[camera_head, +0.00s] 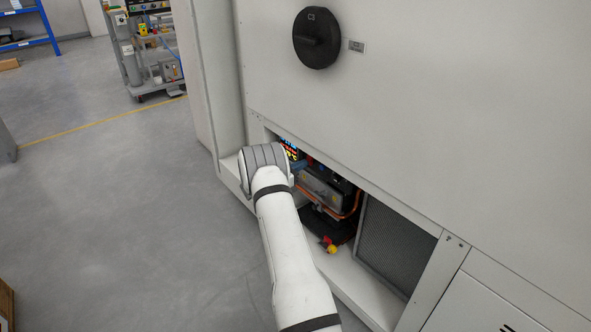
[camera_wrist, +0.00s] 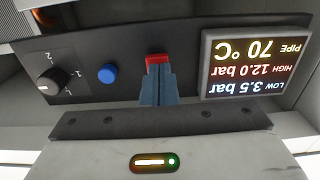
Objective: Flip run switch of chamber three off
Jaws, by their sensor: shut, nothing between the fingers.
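In the wrist view, a dark control panel (camera_wrist: 185,35) appears upside down. A red switch-like part (camera_wrist: 157,60) sits near its middle, most likely the run switch; I cannot read its on or off position. My gripper (camera_wrist: 158,72) is shut and empty, its blue-grey fingertips right at the red part and covering some of it. I cannot tell whether they touch. In the head view, my arm reaches into a low opening in the pale cabinet (camera_head: 440,110) and hides most of the panel.
In the wrist view, a blue button (camera_wrist: 107,73) and a rotary knob (camera_wrist: 50,82) are left of the fingers; a lit display (camera_wrist: 250,65) reading 70 °C is right. Open floor (camera_head: 110,210) lies left.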

